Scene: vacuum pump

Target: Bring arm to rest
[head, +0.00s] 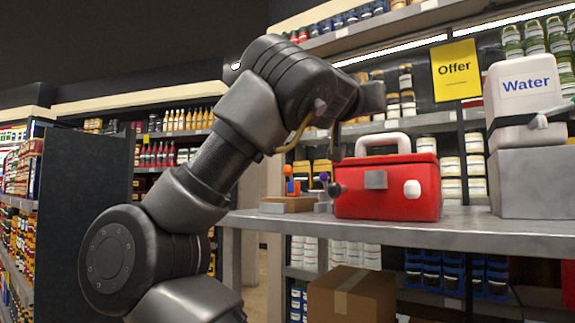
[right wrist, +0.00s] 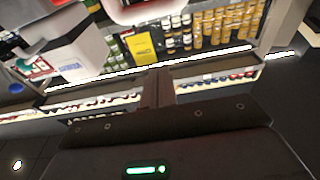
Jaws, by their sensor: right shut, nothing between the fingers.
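My left gripper (head: 313,140) hangs at the end of the bent grey arm in the head view. My right gripper shows only in the right wrist view, as a dark body with a green light and narrow fingers (right wrist: 157,86) that are closed together and empty. The red case (head: 388,190) has a white handle and stands upright on the grey counter (head: 500,232).
A wooden block (head: 287,204) with small coloured pieces stands left of the case. A white Water container (head: 525,105) sits on a grey block (head: 535,183) at right, also showing in the wrist view (right wrist: 75,50). A cardboard box (head: 352,297) is below the counter. Stocked shelves fill the background.

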